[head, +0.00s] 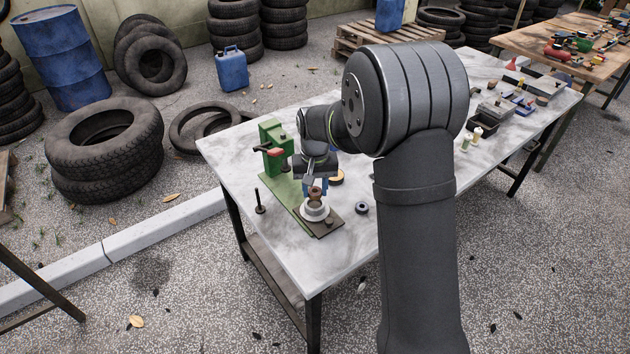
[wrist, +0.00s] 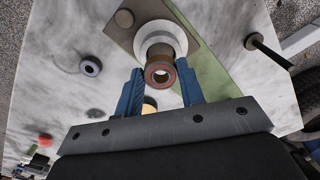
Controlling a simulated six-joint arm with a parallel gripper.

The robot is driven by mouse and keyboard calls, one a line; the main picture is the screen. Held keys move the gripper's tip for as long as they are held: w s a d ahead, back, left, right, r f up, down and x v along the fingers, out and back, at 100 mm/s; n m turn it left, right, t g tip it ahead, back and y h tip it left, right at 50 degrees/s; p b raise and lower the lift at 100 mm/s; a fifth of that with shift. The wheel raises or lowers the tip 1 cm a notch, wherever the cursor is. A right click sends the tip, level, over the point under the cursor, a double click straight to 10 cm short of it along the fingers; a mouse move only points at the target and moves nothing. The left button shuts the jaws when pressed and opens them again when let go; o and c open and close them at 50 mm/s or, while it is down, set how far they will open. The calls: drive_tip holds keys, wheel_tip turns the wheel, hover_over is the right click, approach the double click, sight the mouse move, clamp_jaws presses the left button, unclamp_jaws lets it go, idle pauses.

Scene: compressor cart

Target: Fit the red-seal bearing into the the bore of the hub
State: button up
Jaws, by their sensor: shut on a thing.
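My gripper (wrist: 161,75) is shut on the red-seal bearing (wrist: 160,76), a small ring with a reddish face and an open centre, between its blue fingers. The hub (wrist: 178,36), a pale flanged ring, lies just beyond the bearing in the wrist view. In the head view the hub (head: 314,212) sits on a dark plate, with my gripper (head: 315,188) above it. A brownish cylindrical part (wrist: 158,50) shows between the bearing's face and the hub flange. It hides the bore, so I cannot tell whether the bearing touches the hub.
A dark upright pin (head: 260,203) is at left. A dark ring (head: 361,208) and a tan ring (head: 337,177) lie nearby. The marble tabletop (head: 300,262) is clear in front.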

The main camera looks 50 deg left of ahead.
sight(315, 192)
drive_tip(key=shift+f, duration=0.9)
drive_tip(key=shift+f, duration=0.65)
idle(1.1)
drive_tip(key=shift+r, duration=0.35)
drive_tip(key=shift+f, duration=0.4)
idle(1.5)
drive_tip(key=shift+r, duration=0.4)
drive_tip(key=shift+f, duration=0.5)
idle(1.4)
drive_tip(key=shift+r, duration=0.2)
drive_tip(key=shift+r, duration=0.3)
